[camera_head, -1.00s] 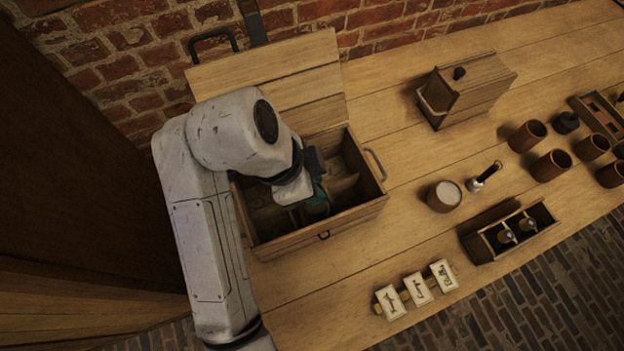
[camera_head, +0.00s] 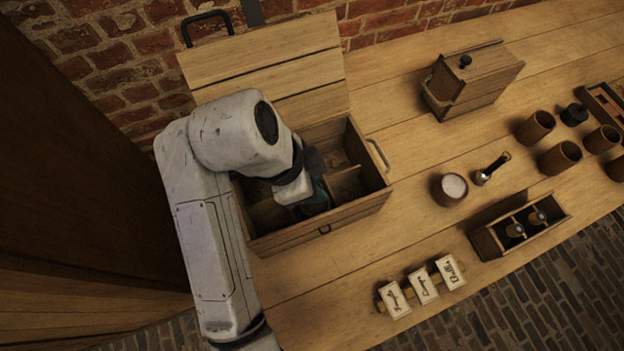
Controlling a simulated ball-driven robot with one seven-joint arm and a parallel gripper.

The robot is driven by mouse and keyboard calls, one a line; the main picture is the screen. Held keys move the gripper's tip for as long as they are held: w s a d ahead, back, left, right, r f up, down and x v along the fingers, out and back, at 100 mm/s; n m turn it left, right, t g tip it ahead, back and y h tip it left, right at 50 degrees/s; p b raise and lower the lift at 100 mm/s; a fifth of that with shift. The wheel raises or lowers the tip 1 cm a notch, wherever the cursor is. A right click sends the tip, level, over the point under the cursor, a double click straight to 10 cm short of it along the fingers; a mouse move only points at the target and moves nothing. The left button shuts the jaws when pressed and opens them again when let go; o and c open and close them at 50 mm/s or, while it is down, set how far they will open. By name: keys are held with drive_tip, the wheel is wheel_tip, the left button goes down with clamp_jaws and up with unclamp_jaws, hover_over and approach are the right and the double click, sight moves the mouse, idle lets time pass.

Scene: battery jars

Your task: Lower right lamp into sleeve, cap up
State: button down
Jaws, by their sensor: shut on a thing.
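An open wooden crate (camera_head: 350,213) with inner dividers stands at the left of the bench, its lid raised behind it. My gripper (camera_head: 318,198) is down inside the crate, near its front wall. Only a teal and dark part of it shows beside my white wrist. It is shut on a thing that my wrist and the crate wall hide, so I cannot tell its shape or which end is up. No sleeve can be made out in the crate. Two small upright pieces with shiny tops, perhaps lamps (camera_head: 515,229), stand in an open wooden box (camera_head: 487,244) at the right.
A round cup with white contents (camera_head: 452,188), a small dark-handled tool (camera_head: 491,168) and a lidded wooden box (camera_head: 470,80) stand right of the crate. Several brown cups (camera_head: 536,126) are farther right. Three labelled cards (camera_head: 423,286) stand near the front edge. Bench between is clear.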

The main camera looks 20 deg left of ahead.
drive_tip(key=shift+f+b, duration=2.1)
drive_tip(key=shift+f, duration=0.45)
idle(1.5)
drive_tip(key=c, duration=0.9)
unclamp_jaws()
drive_tip(key=shift+o, duration=0.2)
drive_tip(key=p+v, duration=0.1)
drive_tip(key=v, duration=1)
drive_tip(key=shift+w, duration=0.1)
